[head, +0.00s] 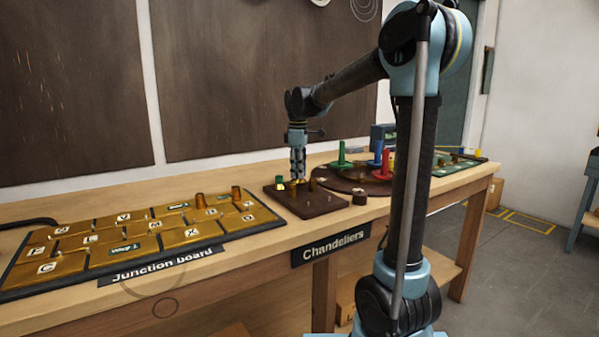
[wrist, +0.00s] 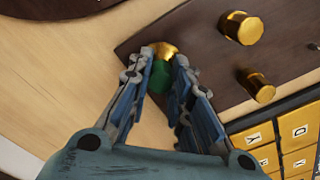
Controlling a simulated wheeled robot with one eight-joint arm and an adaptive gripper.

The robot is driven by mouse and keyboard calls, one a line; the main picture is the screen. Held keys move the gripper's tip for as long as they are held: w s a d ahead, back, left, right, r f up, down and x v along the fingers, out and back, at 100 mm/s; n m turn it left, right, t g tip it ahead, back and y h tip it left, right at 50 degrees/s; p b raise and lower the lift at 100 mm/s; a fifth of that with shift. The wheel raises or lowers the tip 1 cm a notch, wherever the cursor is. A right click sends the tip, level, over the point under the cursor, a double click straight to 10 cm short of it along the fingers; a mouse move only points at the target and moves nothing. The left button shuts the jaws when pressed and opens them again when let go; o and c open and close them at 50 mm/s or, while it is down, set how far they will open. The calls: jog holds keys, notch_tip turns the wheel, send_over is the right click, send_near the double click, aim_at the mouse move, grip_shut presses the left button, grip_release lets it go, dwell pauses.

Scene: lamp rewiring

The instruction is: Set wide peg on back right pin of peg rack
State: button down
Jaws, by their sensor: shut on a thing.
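The peg rack (head: 325,206) is a dark brown board with short pins, on the bench behind the Chandeliers sign. My gripper (head: 298,179) points down over its back part. In the wrist view my gripper (wrist: 162,60) is shut on a gold peg (wrist: 163,48), which seems to be the wide peg, near a corner of the rack (wrist: 190,45). The fingers hide most of it. I cannot tell whether it sits on a pin. A green piece (wrist: 160,80) shows between the fingers; a green piece (head: 280,180) also shows left of them in the head view.
Two gold pegs, a larger one (wrist: 242,27) and a slimmer one (wrist: 260,88), stand on the rack near my fingers. The junction board (head: 120,240) is at left. A round dark board (head: 345,178) with coloured pegs is at right. A small brown block (head: 359,199) stands beside the rack.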

jog(key=shift+f, duration=0.35)
jog(key=c, duration=1.4)
grip_release()
jog(key=shift+r, duration=0.15)
notch_tip(320, 180, up, 12)
jog(key=shift+f, duration=0.2)
